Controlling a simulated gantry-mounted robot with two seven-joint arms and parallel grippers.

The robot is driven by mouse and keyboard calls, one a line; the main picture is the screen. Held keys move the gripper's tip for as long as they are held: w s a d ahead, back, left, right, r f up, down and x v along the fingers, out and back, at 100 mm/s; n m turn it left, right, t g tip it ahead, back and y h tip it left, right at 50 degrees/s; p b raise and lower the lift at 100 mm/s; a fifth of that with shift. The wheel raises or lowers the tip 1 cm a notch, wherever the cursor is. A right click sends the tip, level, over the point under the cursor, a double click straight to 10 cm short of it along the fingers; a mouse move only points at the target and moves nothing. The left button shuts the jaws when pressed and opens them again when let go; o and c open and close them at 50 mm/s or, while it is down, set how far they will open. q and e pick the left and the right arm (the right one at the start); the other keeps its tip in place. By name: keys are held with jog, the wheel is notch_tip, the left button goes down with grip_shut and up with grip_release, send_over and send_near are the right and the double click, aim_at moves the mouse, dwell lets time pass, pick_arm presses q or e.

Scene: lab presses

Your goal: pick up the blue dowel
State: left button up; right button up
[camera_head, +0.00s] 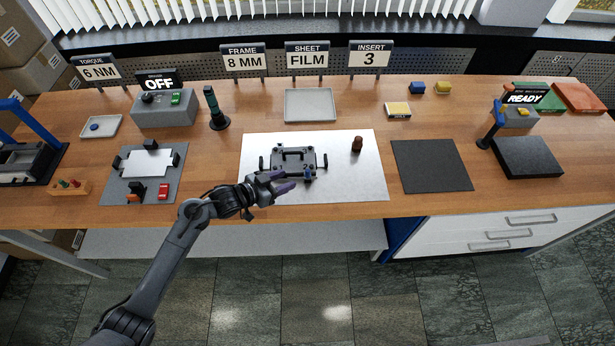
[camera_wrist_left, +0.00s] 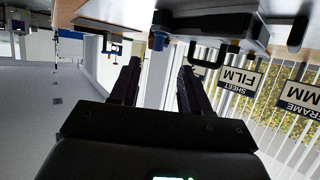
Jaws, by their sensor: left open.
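The blue dowel (camera_head: 307,172) is a small upright blue peg at the front right corner of the black fixture (camera_head: 292,160), on the pale metal plate (camera_head: 345,185). In the left wrist view, which is upside down, a blue cylinder (camera_wrist_left: 159,40) that looks like the dowel shows ahead, between the lines of the two fingers. My left gripper (camera_head: 285,181) is just left of the dowel, low at the front of the fixture. Its fingers (camera_wrist_left: 159,66) are apart, with nothing between them. My right gripper is not in view.
A brown peg (camera_head: 357,145) stands at the back right of the plate. The fixture's raised black handle (camera_wrist_left: 208,58) is close beside the fingers in the wrist view. A dark mat (camera_head: 431,166) lies clear to the right. Signs (camera_head: 307,58) stand behind.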

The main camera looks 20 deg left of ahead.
aim_at(308, 175)
pick_arm(q)
jog(key=shift+b+x, duration=0.45)
jog(key=shift+x, duration=3.9)
jog(key=shift+r, duration=0.1)
jog(key=shift+c, duration=0.4)
grip_shut()
